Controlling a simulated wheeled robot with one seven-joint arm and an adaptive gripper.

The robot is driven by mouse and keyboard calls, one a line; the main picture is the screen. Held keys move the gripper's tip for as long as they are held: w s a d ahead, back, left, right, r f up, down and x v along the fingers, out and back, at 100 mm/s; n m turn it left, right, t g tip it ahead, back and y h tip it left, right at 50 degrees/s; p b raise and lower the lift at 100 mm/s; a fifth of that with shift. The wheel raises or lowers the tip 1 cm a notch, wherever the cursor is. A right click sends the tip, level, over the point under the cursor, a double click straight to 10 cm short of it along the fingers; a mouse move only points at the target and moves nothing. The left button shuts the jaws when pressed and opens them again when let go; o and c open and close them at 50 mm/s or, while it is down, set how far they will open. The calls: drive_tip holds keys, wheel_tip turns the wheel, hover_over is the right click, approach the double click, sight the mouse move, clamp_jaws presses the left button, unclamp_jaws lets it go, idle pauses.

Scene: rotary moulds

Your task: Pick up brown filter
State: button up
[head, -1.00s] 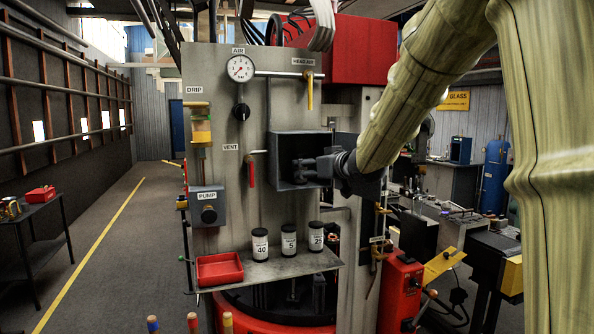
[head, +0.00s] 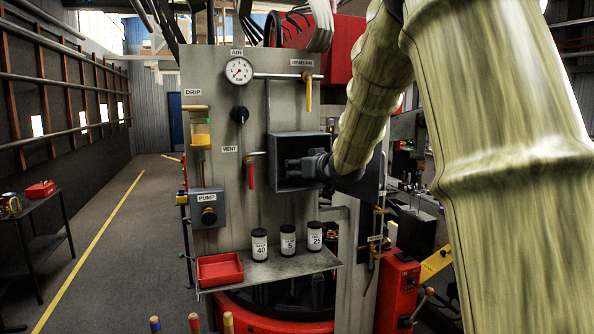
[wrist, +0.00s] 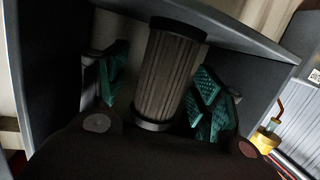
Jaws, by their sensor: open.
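The brown filter (wrist: 167,75) is a pleated grey-brown cylinder with dark end caps. In the wrist view it stands slightly tilted inside an open grey box. My gripper (wrist: 160,88) has its two teal-padded fingers spread, one on each side of the filter. A gap shows at the left pad; the right pad is close to the filter, and I cannot tell if it touches. In the head view my gripper (head: 299,167) reaches into the open grey box (head: 285,142) on the panel from the right. The filter cannot be made out there.
The box walls surround my gripper closely. Below the box, a shelf (head: 285,267) holds a red tray (head: 220,269) and three dark-capped jars, labelled 40 (head: 260,245), 5 (head: 288,240) and 25 (head: 314,237). A red-handled vent lever (head: 251,173) hangs just left of the box.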

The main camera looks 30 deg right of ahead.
drive_tip(key=shift+c, duration=0.2)
drive_tip(key=c, duration=1.1)
drive_tip(key=shift+r, duration=0.2)
